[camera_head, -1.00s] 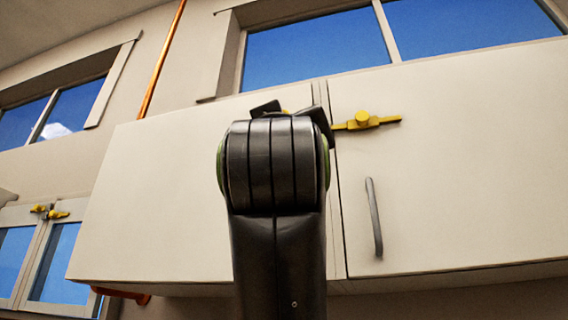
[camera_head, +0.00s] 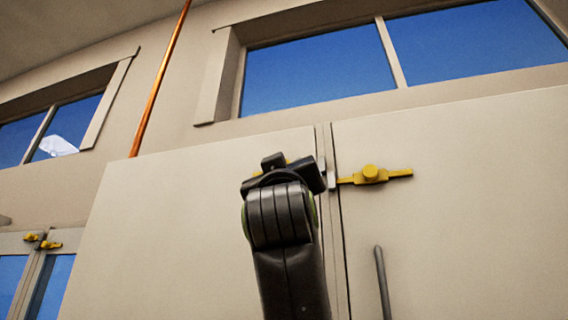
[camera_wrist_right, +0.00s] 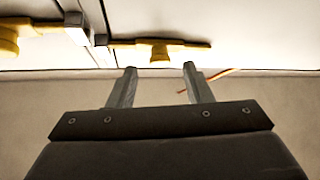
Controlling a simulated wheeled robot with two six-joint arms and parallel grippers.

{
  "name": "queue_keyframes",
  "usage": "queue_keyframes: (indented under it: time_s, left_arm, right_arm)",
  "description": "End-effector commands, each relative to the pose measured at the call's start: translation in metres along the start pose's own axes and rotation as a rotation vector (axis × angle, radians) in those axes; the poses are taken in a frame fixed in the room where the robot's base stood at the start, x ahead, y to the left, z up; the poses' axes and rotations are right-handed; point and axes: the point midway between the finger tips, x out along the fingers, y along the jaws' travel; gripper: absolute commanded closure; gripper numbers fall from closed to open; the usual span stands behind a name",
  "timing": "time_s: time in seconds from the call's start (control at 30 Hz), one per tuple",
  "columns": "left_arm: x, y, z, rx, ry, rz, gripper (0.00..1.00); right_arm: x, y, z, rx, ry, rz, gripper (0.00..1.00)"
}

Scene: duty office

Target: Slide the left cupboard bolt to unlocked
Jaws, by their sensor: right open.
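The left cupboard bolt is yellow. In the head view it is almost wholly hidden behind my right gripper (camera_head: 290,170), with only specks of yellow showing. The right wrist view, which looks turned over, shows this left bolt (camera_wrist_right: 160,48) with its knob pointing into the gap between my right fingers (camera_wrist_right: 158,75). The fingers are apart and straddle the knob's line; they appear short of it, and I see no clear contact. The bolt's bar reaches towards the grey keeper at the door seam. My left gripper is not in view.
The matching right bolt (camera_head: 372,175) sits across the seam; it also shows in the right wrist view (camera_wrist_right: 10,38). A grey handle (camera_head: 382,285) is below it. Windows (camera_head: 320,68) are above the cupboard. An orange pipe (camera_head: 160,75) and small yellow bolts (camera_head: 42,240) are at left.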

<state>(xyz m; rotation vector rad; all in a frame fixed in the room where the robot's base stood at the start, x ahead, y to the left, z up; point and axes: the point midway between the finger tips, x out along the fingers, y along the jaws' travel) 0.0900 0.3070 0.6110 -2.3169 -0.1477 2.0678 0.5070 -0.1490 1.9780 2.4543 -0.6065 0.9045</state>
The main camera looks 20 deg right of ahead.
Motion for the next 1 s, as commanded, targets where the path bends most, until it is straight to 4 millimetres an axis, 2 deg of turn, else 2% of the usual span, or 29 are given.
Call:
queue_keyframes:
  time_s: [0.03, 0.2, 0.63, 0.9, 1.0]
  left_arm:
    - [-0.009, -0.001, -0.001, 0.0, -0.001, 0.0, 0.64]
    - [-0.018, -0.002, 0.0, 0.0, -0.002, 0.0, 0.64]
    - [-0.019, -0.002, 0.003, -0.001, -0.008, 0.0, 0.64]
    - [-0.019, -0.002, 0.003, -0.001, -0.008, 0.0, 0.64]
    - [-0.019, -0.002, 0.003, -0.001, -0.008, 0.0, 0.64]
  right_arm:
    - [0.01, 0.001, -0.002, -0.002, -0.003, -0.001, 0.55]
    - [0.022, 0.0, -0.001, -0.001, -0.002, 0.0, 0.55]
    - [0.026, 0.0, 0.001, -0.001, -0.001, 0.0, 0.56]
    - [0.026, 0.0, 0.001, -0.001, -0.001, 0.0, 0.91]
    - [0.026, 0.0, 0.001, -0.001, -0.001, 0.0, 1.0]
